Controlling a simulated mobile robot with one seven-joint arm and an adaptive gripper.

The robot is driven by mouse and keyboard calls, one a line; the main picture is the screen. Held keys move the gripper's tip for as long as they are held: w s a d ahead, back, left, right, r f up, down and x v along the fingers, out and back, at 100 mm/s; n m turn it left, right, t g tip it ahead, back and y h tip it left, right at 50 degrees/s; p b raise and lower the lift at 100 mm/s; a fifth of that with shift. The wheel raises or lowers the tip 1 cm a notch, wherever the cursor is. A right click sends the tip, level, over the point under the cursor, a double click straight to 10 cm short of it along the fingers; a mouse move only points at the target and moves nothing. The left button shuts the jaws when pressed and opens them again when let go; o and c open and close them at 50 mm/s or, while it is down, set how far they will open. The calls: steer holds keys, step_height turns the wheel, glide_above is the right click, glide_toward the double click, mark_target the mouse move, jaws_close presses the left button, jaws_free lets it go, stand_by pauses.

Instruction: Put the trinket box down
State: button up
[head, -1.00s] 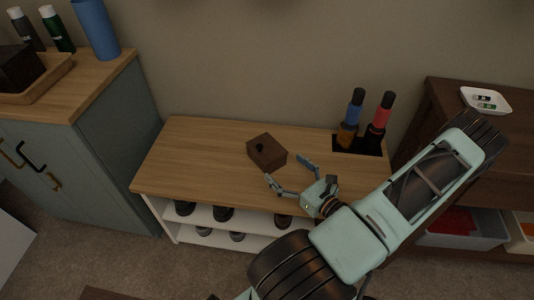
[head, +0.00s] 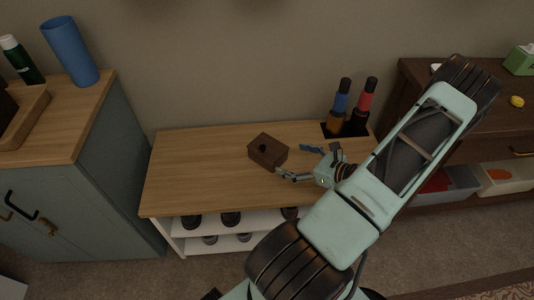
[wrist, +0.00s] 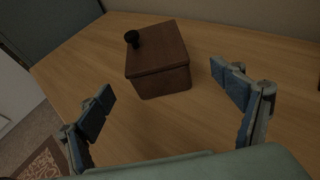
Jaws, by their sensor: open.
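The trinket box (head: 268,152) is a small dark brown wooden box with a black knob on its lid. It sits upright on the light wooden top of a low shelf unit (head: 190,180). In the wrist view the box (wrist: 158,62) stands ahead of my fingers, apart from them. My gripper (head: 297,162) is open and empty, just right of the box in the head view. Its blue-padded fingers (wrist: 170,98) are spread wide in the wrist view, with bare wood between them.
Two bottles, one blue-banded (head: 339,108) and one red-banded (head: 363,106), stand on a dark tray (head: 330,130) at the top's back right. A grey-green cabinet (head: 110,170) is at left, a dark brown cabinet (head: 480,120) at right. The top's left part is clear.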

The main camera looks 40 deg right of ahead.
mark_target(283, 156)
steer(key=b+x, duration=0.1)
steer(key=x, duration=0.3)
steer(key=shift+w+f, duration=0.2)
steer(key=shift+w, duration=0.1)
steer(key=shift+a+r+b+x, duration=0.15)
steer(key=shift+b+x, duration=0.15)
steer(key=shift+x, duration=0.7)
steer(key=shift+a+r+b+x, duration=0.15)
steer(key=shift+b+x, duration=0.1)
steer(key=shift+x, duration=0.8)
steer(key=shift+r+b+x, duration=0.1)
steer(key=shift+b+x, duration=0.2)
steer(key=shift+x, duration=0.7)
steer(key=shift+w, duration=0.1)
steer(key=shift+c, duration=0.4)
steer(key=c, duration=1.6)
steer(key=shift+r, duration=0.15)
